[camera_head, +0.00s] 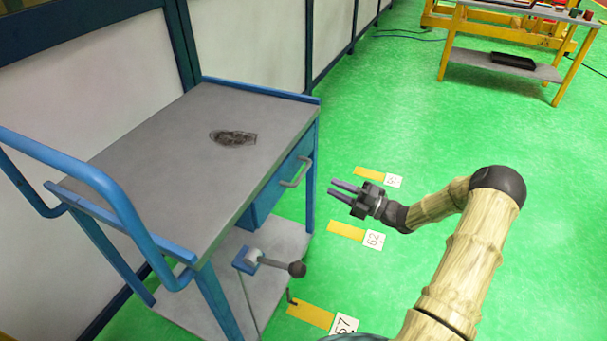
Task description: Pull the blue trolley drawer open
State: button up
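The blue trolley (165,150) stands on the left, with a grey top and a blue push handle at its near left end. Its blue drawer (264,199) sits under the top on the right side, and its front looks flush with the frame. A grey bar handle (296,172) is fixed to the drawer front. My gripper (338,189) is to the right of the drawer handle, apart from it, with its two fingers pointing left toward the trolley. The fingers are parallel with a gap between them, and nothing shows between them.
A dark patch (233,137) lies on the trolley top. A vise-like tool (265,261) with a dark knob sticks out at the trolley's near right side. Yellow floor markers (346,231) with number cards lie on open green floor. A yellow workbench (450,45) stands at the back right.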

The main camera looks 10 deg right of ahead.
aim_at(303, 171)
jog(key=b+x, duration=0.1)
jog(key=x, duration=1)
jog(key=shift+w, duration=0.15)
grip_shut()
